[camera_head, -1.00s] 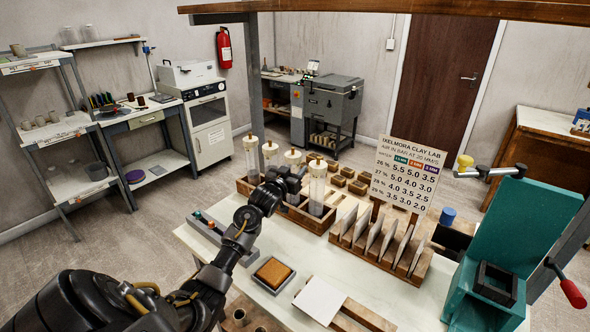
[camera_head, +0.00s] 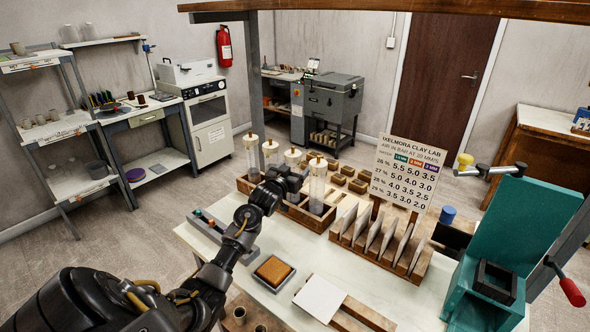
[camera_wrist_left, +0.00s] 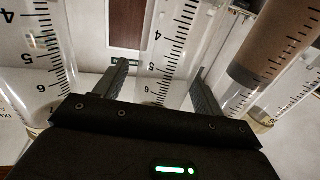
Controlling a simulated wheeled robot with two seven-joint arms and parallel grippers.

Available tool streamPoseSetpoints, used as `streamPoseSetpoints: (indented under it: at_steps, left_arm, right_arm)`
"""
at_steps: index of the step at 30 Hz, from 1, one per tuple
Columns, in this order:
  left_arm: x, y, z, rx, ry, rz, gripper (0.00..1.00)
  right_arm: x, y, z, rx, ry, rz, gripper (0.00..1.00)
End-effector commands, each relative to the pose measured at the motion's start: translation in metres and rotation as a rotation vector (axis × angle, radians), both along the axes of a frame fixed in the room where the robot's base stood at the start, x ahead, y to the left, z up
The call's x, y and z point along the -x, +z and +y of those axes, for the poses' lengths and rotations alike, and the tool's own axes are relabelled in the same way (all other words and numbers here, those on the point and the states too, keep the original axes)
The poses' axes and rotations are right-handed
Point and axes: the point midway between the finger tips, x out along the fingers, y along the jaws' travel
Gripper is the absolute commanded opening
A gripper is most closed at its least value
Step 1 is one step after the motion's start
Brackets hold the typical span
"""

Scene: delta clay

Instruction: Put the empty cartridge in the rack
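A wooden rack (camera_head: 321,221) at the back left of the table holds several clear capped cartridges, including a left one (camera_head: 251,160) and a right one (camera_head: 317,184). My left gripper (camera_head: 293,181) is at the rack, among the cartridges. In the left wrist view, its two fingers (camera_wrist_left: 162,88) stand apart on either side of a clear, empty-looking cartridge (camera_wrist_left: 167,45) with a printed scale. A gap shows by the left finger; contact on the right is unclear. Another cartridge (camera_wrist_left: 262,62) at right holds brown clay. My right gripper is out of view.
A wooden stand with upright tiles (camera_head: 372,238) and a pressure sign (camera_head: 408,175) are right of the rack. A teal press (camera_head: 515,235) stands at the table's right. A sponge tray (camera_head: 273,271) and white tile (camera_head: 319,298) lie in front.

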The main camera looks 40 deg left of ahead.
Motion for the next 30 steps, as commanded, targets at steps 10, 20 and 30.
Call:
streamPoseSetpoints:
  at_steps: [10, 20, 30]
  left_arm:
    - [0.011, -0.003, -0.002, -0.002, -0.001, 0.001, 0.69]
    - [0.071, -0.004, -0.016, -0.002, -0.001, 0.001, 0.69]
    - [0.105, -0.001, -0.023, -0.001, 0.000, 0.000, 0.69]
  right_arm:
    - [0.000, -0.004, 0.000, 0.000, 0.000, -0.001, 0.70]
    - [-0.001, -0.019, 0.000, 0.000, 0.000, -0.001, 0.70]
    - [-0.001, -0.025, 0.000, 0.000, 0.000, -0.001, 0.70]
